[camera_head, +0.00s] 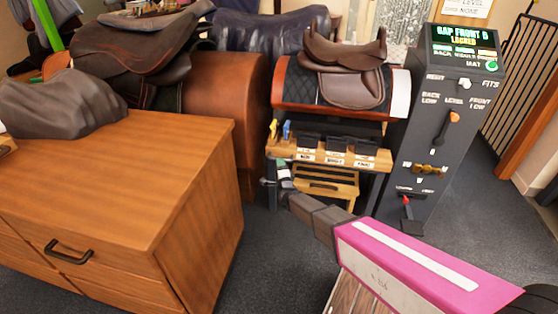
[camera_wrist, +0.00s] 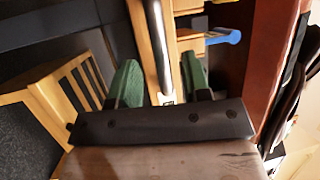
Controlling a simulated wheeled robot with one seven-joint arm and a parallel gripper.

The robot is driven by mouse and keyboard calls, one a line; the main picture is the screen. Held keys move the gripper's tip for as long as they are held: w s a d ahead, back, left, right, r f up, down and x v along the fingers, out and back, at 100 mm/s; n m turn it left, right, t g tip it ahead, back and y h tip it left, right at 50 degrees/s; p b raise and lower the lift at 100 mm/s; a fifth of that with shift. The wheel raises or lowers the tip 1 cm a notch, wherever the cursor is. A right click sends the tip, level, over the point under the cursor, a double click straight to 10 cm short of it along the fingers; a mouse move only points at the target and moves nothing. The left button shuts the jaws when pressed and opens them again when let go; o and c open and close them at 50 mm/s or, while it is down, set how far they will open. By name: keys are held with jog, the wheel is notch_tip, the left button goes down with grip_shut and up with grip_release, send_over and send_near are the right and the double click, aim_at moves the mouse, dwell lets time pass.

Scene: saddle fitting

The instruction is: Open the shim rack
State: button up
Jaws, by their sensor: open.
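The shim rack (camera_head: 377,160) is a light wooden shelf unit with dark labelled bins along its front, standing under a saddle. A silver bar (camera_wrist: 157,40) runs along light wood in the wrist view and looks like its handle. My gripper (camera_head: 277,178) is at the rack's lower left front. In the wrist view, the gripper's green-padded fingers (camera_wrist: 161,72) are open, one on each side of the silver bar. I cannot tell whether either pad touches it. The bar is hard to make out in the head view, near my gripper.
A slatted wooden step (camera_head: 325,186) sits below the rack and also shows in the wrist view (camera_wrist: 70,90). A grey control post (camera_head: 432,150) with a lit display stands close at right. A wooden cabinet (camera_head: 190,190) fills the left. Blue-grey floor lies between.

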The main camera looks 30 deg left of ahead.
jog(key=x, duration=0.4)
jog(key=shift+w+a, duration=0.2)
grip_shut()
jog(key=s+d, duration=0.4)
jog(key=s, duration=0.8)
grip_release()
